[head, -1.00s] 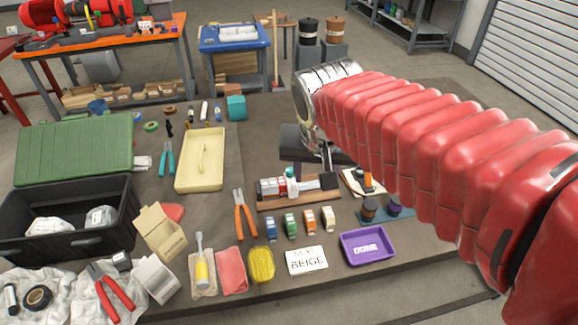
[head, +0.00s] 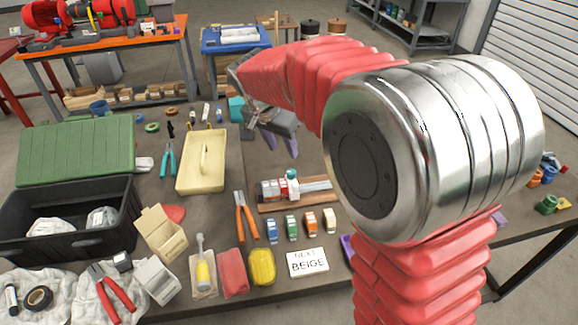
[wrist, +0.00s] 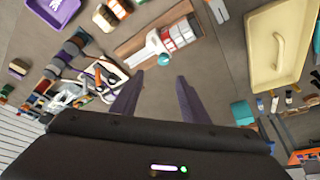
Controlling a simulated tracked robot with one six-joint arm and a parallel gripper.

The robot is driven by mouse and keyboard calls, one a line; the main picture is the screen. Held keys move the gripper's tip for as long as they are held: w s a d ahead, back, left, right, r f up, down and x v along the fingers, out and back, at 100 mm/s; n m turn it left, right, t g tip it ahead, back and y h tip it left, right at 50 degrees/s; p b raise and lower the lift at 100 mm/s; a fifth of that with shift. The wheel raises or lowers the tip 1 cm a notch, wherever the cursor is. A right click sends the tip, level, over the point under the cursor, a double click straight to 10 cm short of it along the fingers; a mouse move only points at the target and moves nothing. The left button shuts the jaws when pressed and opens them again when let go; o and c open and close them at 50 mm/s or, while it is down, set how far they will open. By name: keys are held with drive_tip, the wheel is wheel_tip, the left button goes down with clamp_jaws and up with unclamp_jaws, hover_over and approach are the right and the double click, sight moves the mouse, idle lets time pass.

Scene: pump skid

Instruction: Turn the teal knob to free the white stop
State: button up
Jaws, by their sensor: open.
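The teal knob (head: 292,174) stands on top of a white piece (head: 292,187), which looks like the white stop, on a rail fixture with a wooden base (head: 300,206). In the wrist view the teal knob (wrist: 164,60) shows just ahead of the fingers, and red and white blocks (wrist: 180,36) sit on the rail beside the white piece. My gripper (head: 282,149) is open and empty, its purple fingers pointing down behind the fixture in the head view. In the wrist view my gripper (wrist: 159,77) has its fingertips apart on either side of the knob's line, not touching it.
Orange pliers (head: 245,215) lie left of the fixture, and several small coloured blocks (head: 291,227) stand in front. A cream tray (head: 202,160) is farther left. A card reading "NEXT BEIGE" (head: 307,262) lies near the front edge. My arm hides the bench's right side.

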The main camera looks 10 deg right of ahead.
sight(292, 172)
drive_tip(key=shift+w+a+f, duration=0.25)
drive_tip(key=shift+w+f, duration=0.2)
drive_tip(key=shift+w, duration=0.25)
drive_tip(key=shift+f, duration=0.1)
drive_tip(key=x, duration=1.3)
drive_tip(key=shift+w+d+f, duration=0.1)
drive_tip(key=shift+d+f, duration=0.15)
drive_tip(key=shift+c, duration=0.6)
clamp_jaws()
